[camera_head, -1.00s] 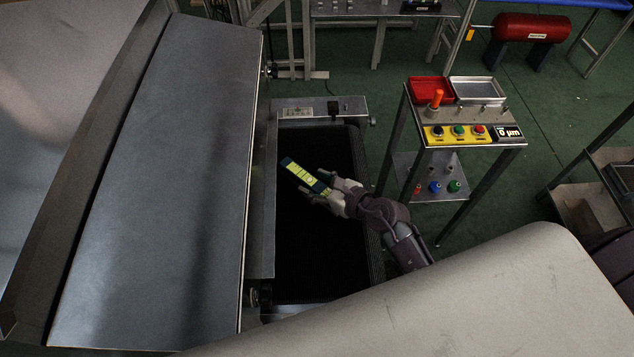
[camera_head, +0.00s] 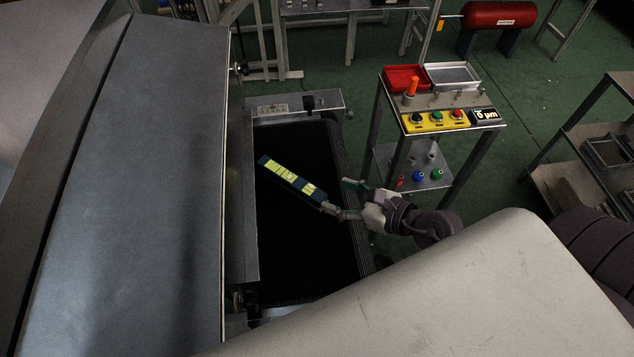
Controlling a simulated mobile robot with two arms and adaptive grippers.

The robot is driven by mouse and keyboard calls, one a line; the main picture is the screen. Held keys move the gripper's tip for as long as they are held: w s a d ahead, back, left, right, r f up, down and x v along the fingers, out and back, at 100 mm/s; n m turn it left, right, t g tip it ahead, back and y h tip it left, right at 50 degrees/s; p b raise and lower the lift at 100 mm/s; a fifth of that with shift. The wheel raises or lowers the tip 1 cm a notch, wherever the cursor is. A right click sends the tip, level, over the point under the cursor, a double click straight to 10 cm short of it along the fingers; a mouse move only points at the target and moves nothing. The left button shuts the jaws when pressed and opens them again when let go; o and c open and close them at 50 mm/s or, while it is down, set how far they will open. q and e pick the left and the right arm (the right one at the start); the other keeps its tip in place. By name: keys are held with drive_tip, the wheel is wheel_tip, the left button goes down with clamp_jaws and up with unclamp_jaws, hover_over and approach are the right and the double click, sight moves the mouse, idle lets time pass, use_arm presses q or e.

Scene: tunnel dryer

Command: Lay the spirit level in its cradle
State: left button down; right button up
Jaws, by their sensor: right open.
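The spirit level (camera_head: 286,177) is a dark blue bar with a yellow-green face. It appears above or on the black conveyor belt (camera_head: 300,245), slanting down to the right; I cannot tell if it rests on the belt. My right gripper (camera_head: 336,196) is open at the level's lower right end. One finger is close to that end and the other is apart from it, up and to the right. I cannot tell whether the near finger touches the level. I cannot make out the cradle with certainty. My left gripper is not in view.
A grey metal housing (camera_head: 140,170) borders the belt on the left. A control stand (camera_head: 450,110) with buttons, a red tray (camera_head: 405,78) and a grey tray (camera_head: 452,75) stands to the right. A large pale surface covers the lower right. Green floor lies between.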

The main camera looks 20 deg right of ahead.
sight(294, 179)
drive_tip(key=shift+s+f, duration=0.2)
drive_tip(key=shift+f, duration=0.1)
drive_tip(key=shift+w+a+r, duration=0.1)
drive_tip(key=shift+w, duration=0.15)
drive_tip(key=x, duration=0.4)
drive_tip(key=p+x, duration=0.1)
drive_tip(key=x, duration=0.8)
drive_tip(key=shift+w+r+p, duration=0.15)
drive_tip(key=shift+r+p, duration=0.15)
clamp_jaws()
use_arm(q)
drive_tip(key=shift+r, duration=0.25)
use_arm(e)
drive_tip(key=shift+r, duration=0.1)
